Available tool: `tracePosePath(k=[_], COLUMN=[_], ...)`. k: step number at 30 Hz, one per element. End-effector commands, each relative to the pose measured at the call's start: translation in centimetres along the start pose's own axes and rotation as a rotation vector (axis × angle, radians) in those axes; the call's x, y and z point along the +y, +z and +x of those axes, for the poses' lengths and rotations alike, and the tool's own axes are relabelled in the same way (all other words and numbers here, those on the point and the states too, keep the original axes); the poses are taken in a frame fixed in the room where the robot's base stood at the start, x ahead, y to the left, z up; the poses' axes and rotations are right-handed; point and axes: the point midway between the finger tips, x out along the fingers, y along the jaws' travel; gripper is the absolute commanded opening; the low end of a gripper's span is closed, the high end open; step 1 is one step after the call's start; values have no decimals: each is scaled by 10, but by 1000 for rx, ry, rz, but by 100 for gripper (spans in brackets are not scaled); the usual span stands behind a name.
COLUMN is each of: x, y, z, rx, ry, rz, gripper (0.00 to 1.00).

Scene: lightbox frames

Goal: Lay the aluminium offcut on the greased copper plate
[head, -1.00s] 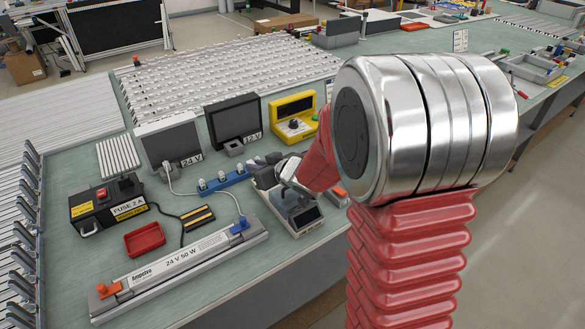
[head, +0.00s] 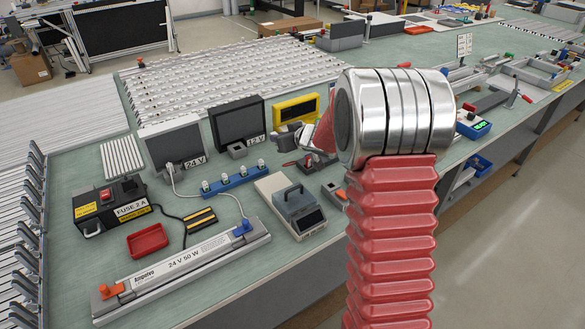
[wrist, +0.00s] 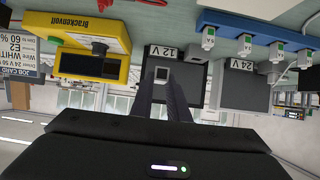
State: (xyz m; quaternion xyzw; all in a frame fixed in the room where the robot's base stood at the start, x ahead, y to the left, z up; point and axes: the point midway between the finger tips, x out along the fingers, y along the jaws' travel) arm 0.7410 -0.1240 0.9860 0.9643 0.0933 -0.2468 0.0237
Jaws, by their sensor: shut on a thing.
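My gripper (head: 279,138) is in front of the yellow unit, to the right of the 12 V unit, with its tips to the left. In the wrist view, which is upside down, its two dark fingers (wrist: 162,90) reach toward the 12 V unit. A small grey block with a pale square face (wrist: 162,73) shows between the fingertips; it looks like the aluminium offcut, held by them. In the head view I cannot make it out against the gripper. I cannot pick out the greased copper plate in either view.
Behind the gripper stand the 24 V unit (head: 174,142), 12 V unit (head: 236,118) and yellow unit (head: 296,107). In front are a blue socket strip (head: 234,180), a grey instrument (head: 298,206), a red tray (head: 147,241) and a long 24 V 50 W unit (head: 185,268). Bare green bench shows between them.

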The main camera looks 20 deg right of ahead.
Motion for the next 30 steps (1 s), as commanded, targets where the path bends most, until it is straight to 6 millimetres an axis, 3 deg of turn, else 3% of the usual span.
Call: tracePosePath(k=[10, 23, 30], x=[-1, -1, -1], y=[45, 53, 75], z=[25, 29, 41], rx=[-3, 0, -3], ry=[-1, -2, -2], rz=[1, 0, 2], gripper=[0, 0, 0])
